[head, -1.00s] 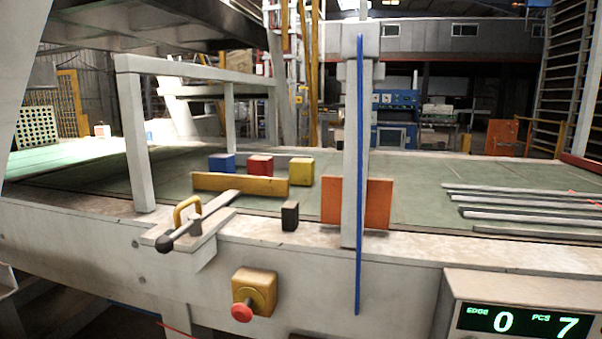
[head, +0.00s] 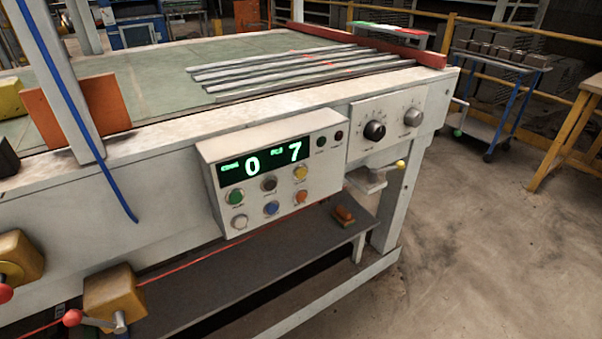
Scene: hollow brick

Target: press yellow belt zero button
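A yellow button (head: 300,173) sits in the upper row of a white control box (head: 326,128) on the front of the belt table. Its label is too small to read. The same row holds a green button (head: 235,197) and a dark button (head: 269,183). Below are a white button (head: 239,221), a blue button (head: 271,208) and an orange button (head: 301,196). The green display (head: 266,164) above reads 0 and 7. My gripper is not in view.
A panel with two knobs (head: 375,130) adjoins the box on the right. A yellow-tipped lever (head: 400,164) sticks out below it. Yellow boxes with red knobs (head: 72,317) are at lower left. Metal bars (head: 300,72) lie on the table.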

